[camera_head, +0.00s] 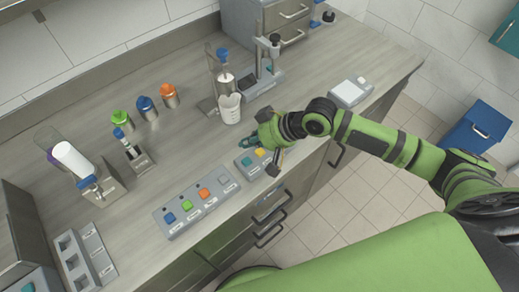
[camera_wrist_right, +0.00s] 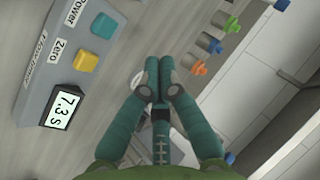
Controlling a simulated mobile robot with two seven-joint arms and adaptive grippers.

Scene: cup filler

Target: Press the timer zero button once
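The timer is a grey box (camera_head: 258,167) near the counter's front edge, with a teal and a yellow button. In the right wrist view the timer (camera_wrist_right: 52,62) is at the upper left. Its yellow button (camera_wrist_right: 86,61) is labelled Zero, its teal button (camera_wrist_right: 104,26) is labelled Power, and its display (camera_wrist_right: 62,107) reads 7.3 s. My right gripper (camera_head: 244,143) is just behind the timer in the head view, apart from the buttons. In the wrist view its fingers (camera_wrist_right: 159,68) are together with nothing between them, to the right of the Zero button. My left gripper is not in view.
A panel (camera_head: 170,218) with several coloured buttons lies left of the timer. A white beaker (camera_head: 230,109) stands behind my right gripper. Several coloured-top containers (camera_head: 146,109) and a white cylinder on a stand (camera_head: 73,160) are further left. A scale (camera_head: 349,93) lies to the right.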

